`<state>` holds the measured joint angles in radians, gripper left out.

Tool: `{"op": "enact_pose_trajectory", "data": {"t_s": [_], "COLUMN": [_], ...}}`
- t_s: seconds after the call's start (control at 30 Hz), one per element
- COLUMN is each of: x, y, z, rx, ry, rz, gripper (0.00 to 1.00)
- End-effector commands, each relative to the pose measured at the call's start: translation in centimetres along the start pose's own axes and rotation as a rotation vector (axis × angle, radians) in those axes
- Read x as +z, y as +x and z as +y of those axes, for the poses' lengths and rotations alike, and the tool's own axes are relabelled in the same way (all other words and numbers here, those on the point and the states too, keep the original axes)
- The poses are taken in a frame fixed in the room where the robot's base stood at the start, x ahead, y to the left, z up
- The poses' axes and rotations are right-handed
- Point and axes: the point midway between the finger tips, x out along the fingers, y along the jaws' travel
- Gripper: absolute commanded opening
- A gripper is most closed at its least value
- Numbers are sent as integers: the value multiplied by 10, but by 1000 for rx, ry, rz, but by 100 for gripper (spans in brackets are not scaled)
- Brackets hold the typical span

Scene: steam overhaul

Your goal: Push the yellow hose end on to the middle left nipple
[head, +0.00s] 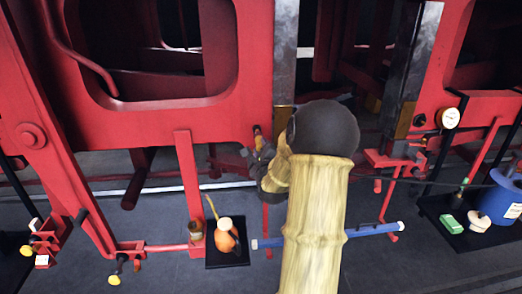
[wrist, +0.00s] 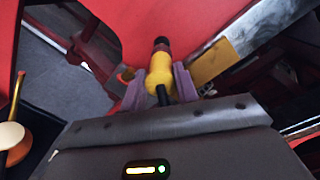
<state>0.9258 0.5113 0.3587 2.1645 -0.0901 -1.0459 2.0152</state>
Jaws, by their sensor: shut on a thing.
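My gripper (wrist: 158,88) is shut on the yellow hose end (wrist: 160,72), with one grey-purple finger on each side of it. A black hose (wrist: 162,96) runs from the hose end back between the fingers. A short dark stub with a reddish collar (wrist: 160,46), seemingly the nipple, stands in line with the hose end against the red frame. They look touching or very close; I cannot tell how far one is over the other. In the head view my gripper (head: 258,158) is at the red frame's lower edge, and my arm partly hides it.
A black tray (head: 213,261) with an orange oil can (head: 228,235) is on the floor below left. A blue bar (head: 362,230) lies behind my arm. A pressure gauge (head: 449,117) and a blue bucket (head: 497,203) are at right. Red frame members stand close around my gripper.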

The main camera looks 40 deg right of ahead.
Motion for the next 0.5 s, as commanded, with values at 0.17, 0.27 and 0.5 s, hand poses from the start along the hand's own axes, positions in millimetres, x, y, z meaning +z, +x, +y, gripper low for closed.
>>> {"op": "enact_pose_trajectory", "data": {"t_s": [0.17,0.27,0.5], "x": [0,0,0], "y": [0,0,4], "z": [-1,-1,-1], "rx": [-1,-1,-1], "ry": [0,0,0], "rz": [-1,-1,-1], "gripper": [0,0,0]}}
